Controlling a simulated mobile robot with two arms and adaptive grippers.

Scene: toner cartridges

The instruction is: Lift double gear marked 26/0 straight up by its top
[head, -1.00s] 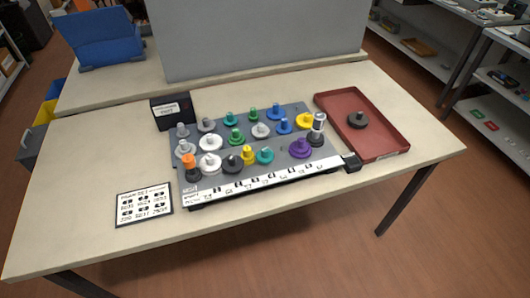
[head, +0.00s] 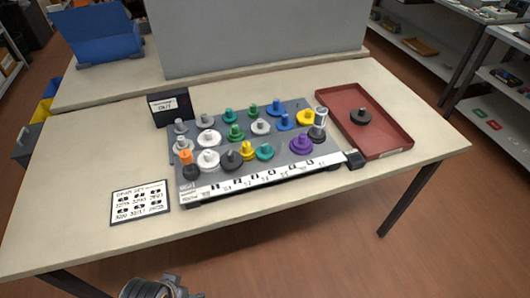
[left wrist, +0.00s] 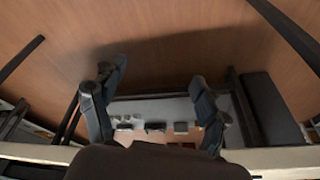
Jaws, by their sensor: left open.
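Several double gears in grey, white, green, blue, yellow, teal, purple and orange stand upright on a dark grey board (head: 272,158) on the table. The markings on the gears are too small to read, so I cannot tell which one is 26/0. Among them are a purple gear (head: 301,144), a white gear (head: 208,159) and a yellow gear (head: 247,151). My left gripper (left wrist: 158,75) is open and empty in the left wrist view, with brown floor beyond its fingers, away from the gears. My right gripper is not in view.
A red tray (head: 391,135) at the right holds one dark gear (head: 361,117). A black box (head: 171,107) stands behind the board's left end. A printed card (head: 140,202) lies front left. A white labelled strip (head: 262,178) runs along the board's front.

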